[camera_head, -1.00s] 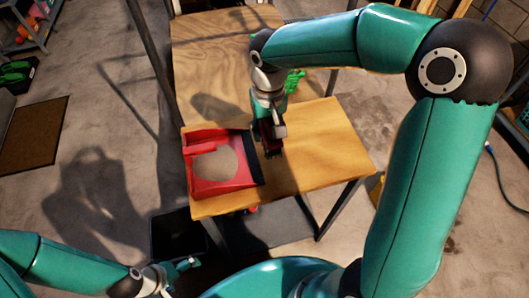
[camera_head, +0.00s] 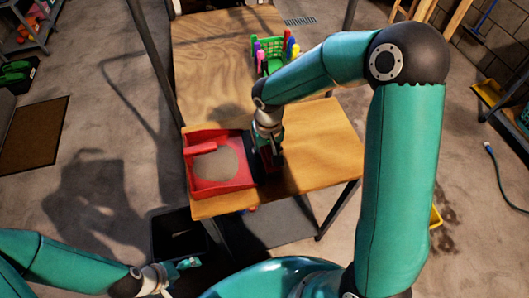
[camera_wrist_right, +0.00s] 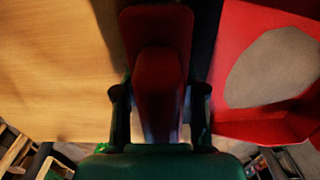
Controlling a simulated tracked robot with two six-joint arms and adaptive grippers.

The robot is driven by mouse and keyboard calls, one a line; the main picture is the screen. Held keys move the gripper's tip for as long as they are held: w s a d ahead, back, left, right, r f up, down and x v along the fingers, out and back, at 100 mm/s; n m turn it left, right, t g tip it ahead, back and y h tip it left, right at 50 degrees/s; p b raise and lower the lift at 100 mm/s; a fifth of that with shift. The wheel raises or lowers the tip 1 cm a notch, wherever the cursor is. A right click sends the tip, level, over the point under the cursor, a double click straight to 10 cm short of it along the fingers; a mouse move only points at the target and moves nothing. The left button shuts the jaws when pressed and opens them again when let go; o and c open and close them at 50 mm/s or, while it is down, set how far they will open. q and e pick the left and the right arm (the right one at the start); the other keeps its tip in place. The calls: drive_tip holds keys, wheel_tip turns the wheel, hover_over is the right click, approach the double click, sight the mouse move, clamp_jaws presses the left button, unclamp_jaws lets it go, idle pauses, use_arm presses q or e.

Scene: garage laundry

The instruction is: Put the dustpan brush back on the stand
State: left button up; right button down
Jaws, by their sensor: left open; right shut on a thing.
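My right gripper (camera_head: 268,142) is over the front table, just right of the red dustpan (camera_head: 222,184). In the right wrist view, my right gripper (camera_wrist_right: 159,108) is shut on the dark red dustpan brush (camera_wrist_right: 158,72), whose red body runs between the two fingers. In the head view the brush is mostly hidden by the gripper and shadow. The dustpan lies on the table with a grey-brown patch in its pan; it also shows in the right wrist view (camera_wrist_right: 232,60). My left gripper (camera_head: 178,272) is open and empty, low at the front left. I cannot make out a stand for certain.
A green basket (camera_head: 275,62) with coloured pegs stands on the far tabletop. The front table (camera_head: 325,150) is clear to the right of the brush. A black bin (camera_head: 178,235) is below the table's left front. Dark table frame posts rise at the left.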

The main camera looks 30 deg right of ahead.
drive_tip(key=shift+f, duration=0.1)
drive_tip(key=c, duration=0.7)
unclamp_jaws()
drive_tip(key=shift+o, duration=0.2)
wheel_tip(320, 180, up, 12)
drive_tip(key=shift+r, duration=0.15)
